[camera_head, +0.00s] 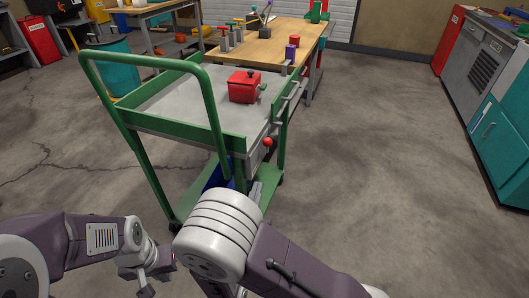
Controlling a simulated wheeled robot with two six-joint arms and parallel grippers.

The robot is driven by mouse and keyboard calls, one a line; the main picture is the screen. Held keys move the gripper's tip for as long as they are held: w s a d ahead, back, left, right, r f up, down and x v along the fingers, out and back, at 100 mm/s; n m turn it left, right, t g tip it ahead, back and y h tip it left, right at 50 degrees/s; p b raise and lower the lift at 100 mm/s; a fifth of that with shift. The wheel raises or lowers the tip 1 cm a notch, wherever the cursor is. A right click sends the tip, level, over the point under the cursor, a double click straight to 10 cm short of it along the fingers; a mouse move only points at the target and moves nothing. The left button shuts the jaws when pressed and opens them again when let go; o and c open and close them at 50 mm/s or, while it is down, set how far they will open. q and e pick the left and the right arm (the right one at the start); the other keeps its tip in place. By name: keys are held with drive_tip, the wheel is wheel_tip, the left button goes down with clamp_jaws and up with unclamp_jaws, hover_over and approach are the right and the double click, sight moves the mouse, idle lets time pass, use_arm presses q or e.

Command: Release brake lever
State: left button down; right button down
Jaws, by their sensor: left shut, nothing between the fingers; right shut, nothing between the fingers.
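A green push cart (128,108) with a grey top stands left of centre, its tall green tube handle towards me. A lever with a red ball knob (267,142), which looks like the brake lever, sticks out at the cart's near right side, next to a grey bracket (256,158). My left gripper (147,287) shows small and partly cut off at the bottom, shut and empty, well below and left of the knob. My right arm's white joint and purple link fill the bottom middle; its gripper is not visible. Neither arm touches the lever.
A red box-like part (243,87) sits on the cart's top. A wooden workbench (270,44) with tools stands behind the cart, and a teal drum (112,68) is to its left. Teal and grey cabinets (500,140) line the right. The floor right of the cart is clear.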

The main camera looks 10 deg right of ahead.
sight(267, 146)
drive_tip(key=shift+s+a+y, duration=0.15)
drive_tip(key=shift+a+y, duration=0.15)
drive_tip(key=shift+y, duration=0.1)
drive_tip(key=b+x, duration=0.3)
drive_tip(key=x, duration=0.9)
drive_tip(key=shift+w+d+r+b, duration=0.1)
drive_tip(key=shift+w+d+b, duration=0.15)
drive_tip(key=shift+w+b, duration=0.1)
drive_tip(key=shift+w+d+r, duration=0.2)
drive_tip(key=shift+w+d, duration=0.05)
drive_tip(key=shift+w, duration=0.3)
